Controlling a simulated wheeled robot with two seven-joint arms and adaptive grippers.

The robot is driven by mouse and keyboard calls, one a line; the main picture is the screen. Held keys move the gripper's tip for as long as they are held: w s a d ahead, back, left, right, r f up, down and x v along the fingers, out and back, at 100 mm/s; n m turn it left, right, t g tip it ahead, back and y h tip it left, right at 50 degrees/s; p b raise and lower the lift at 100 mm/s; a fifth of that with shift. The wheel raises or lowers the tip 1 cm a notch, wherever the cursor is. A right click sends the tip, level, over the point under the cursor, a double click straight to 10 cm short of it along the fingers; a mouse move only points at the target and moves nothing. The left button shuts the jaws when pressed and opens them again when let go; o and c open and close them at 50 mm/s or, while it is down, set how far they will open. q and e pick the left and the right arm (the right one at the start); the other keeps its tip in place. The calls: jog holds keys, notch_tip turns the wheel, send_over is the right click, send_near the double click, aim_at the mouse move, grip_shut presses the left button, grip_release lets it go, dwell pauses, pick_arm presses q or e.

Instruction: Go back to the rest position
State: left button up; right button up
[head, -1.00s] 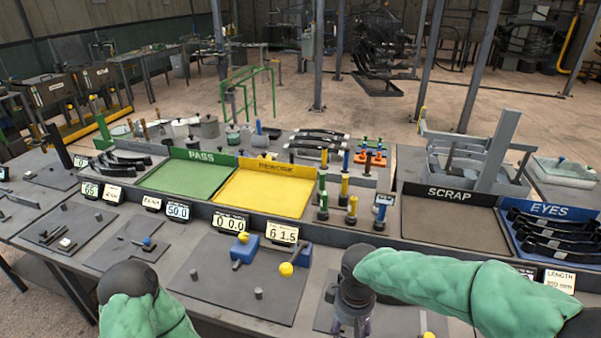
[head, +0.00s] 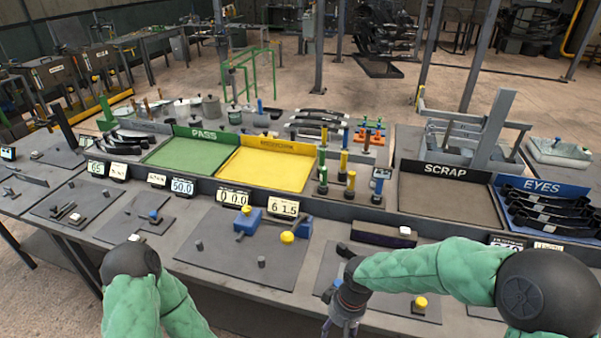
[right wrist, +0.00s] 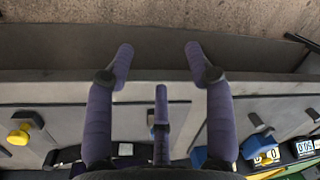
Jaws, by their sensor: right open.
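My right gripper (head: 343,322) hangs at the front edge of the bench in the head view, below the green-sleeved right arm. In the right wrist view my right gripper (right wrist: 160,55) has its purple fingers spread wide with nothing between them. The bench's front edge and the floor lie beyond the fingertips. My left arm shows at the lower left as a green sleeve with a dark round joint; its gripper is out of view.
The bench holds a green PASS tray (head: 185,154), a yellow tray (head: 265,182), a SCRAP tray (head: 447,204) and a blue EYES bin (head: 541,188) with several dark leaf springs. A yellow knob (head: 420,303) stands near my right arm. Blue blocks (head: 248,221) stand mid-bench.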

jog(key=s+f+m+y, duration=0.1)
jog(key=s+f+m, duration=0.2)
jog(key=f, duration=0.8)
jog(key=s+f+m+t+y, duration=0.1)
jog(key=s+f+m, duration=0.3)
jog(key=s+f, duration=0.4)
notch_tip(320, 180, down, 3)
jog(key=shift+d+r, duration=0.1)
jog(key=shift+d, duration=0.15)
